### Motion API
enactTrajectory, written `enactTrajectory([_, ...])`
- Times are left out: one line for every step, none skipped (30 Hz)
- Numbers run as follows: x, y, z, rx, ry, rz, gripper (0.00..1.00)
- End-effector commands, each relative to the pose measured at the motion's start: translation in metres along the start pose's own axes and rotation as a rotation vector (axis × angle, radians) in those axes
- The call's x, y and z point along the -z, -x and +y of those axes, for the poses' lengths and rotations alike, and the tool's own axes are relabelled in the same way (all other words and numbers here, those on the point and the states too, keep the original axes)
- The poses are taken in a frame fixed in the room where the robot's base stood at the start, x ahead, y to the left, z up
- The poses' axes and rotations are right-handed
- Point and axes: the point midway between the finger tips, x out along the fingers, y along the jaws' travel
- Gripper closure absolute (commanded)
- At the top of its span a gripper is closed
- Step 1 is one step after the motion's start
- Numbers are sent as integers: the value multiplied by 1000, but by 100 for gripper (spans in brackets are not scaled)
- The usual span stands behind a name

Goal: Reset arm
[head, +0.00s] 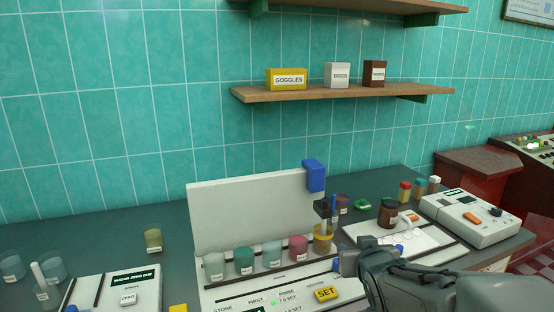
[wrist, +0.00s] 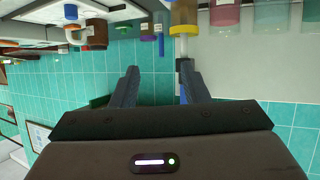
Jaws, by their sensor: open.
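My gripper (head: 341,256) is at the lower right of the head view, low in front of the white station (head: 240,217) with a row of cups. In the wrist view, where the scene appears upside down, its two dark blue fingers (wrist: 158,86) stand apart. Only teal wall tiles show between them, so it is open and empty. A yellow-rimmed cup (head: 323,240) stands under the station's blue-headed part (head: 314,176), just beyond the fingers. I cannot tell the exact gap between them. My forearm hides part of the counter at the lower right.
Several coloured cups, including a pink one (head: 298,248), stand left of the gripper. A dark brown jar (head: 388,212) and a white device (head: 468,218) are to the right. A wooden shelf (head: 340,92) with boxes is above. Free air lies above the counter's right side.

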Motion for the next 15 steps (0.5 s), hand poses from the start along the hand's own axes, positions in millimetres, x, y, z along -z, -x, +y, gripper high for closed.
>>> enactTrajectory([0, 11, 0, -13, -1, -59, 59])
enactTrajectory([-4, 16, 0, -22, -2, -99, 59])
enactTrajectory([-10, 24, 0, -31, -6, -154, 59])
enactTrajectory([-14, 30, 0, -37, -6, -196, 59])
enactTrajectory([-18, 36, -1, -41, -9, -237, 59])
enactTrajectory([-24, 46, -2, -44, -11, -293, 59])
enactTrajectory([-28, 53, -3, -45, -14, -335, 59])
enactTrajectory([-33, 61, -4, -45, -15, -377, 59])
enactTrajectory([-38, 72, -6, -43, -20, -434, 59])
enactTrajectory([-43, 80, -8, -39, -21, -477, 59])
enactTrajectory([-46, 89, -10, -34, -22, -519, 59])
enactTrajectory([-52, 101, -13, -27, -25, -574, 59])
enactTrajectory([-56, 109, -16, -20, -26, -613, 59])
enactTrajectory([-59, 118, -18, -12, -26, -650, 59])
enactTrajectory([-63, 128, -21, -1, -29, -697, 59])
